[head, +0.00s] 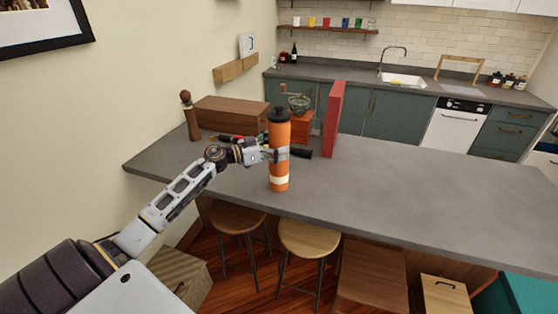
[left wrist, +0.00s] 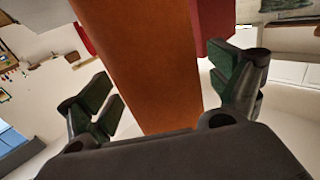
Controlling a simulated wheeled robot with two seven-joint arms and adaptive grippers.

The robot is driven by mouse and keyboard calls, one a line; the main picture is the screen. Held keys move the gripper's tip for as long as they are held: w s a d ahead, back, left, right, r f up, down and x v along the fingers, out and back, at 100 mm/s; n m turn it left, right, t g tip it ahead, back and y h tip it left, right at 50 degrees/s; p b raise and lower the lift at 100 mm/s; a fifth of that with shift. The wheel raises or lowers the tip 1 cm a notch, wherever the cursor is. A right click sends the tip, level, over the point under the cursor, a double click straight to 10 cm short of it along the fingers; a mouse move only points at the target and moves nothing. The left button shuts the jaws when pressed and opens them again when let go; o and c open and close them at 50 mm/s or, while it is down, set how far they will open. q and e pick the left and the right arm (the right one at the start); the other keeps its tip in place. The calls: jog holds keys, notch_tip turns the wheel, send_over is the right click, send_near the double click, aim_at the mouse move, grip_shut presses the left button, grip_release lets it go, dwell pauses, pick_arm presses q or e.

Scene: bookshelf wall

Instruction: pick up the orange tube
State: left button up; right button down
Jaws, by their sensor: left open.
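The orange tube (head: 279,155) stands upright on the grey counter in the head view, with a black cap on top and a pale band near its base. My left gripper (head: 278,154) reaches it from the left at about mid-height. In the left wrist view the tube (left wrist: 140,60) fills the middle, between the two spread fingers of the gripper (left wrist: 165,95). Gaps show between the tube and the fingers, wider on the left side. The gripper is open around the tube. My right gripper is not in view.
The counter (head: 400,190) is bare to the right. Behind the tube stand a red upright panel (head: 333,118), a coffee grinder (head: 300,118) and a brown wooden box (head: 232,115). A wooden pepper mill (head: 190,115) stands at the left. Stools (head: 308,238) stand below the counter's front edge.

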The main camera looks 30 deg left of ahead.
aim_at(278, 118)
pick_arm(q)
jog(key=c, duration=1.6)
jog(key=shift+r, duration=0.15)
jog(key=shift+r, duration=4.9)
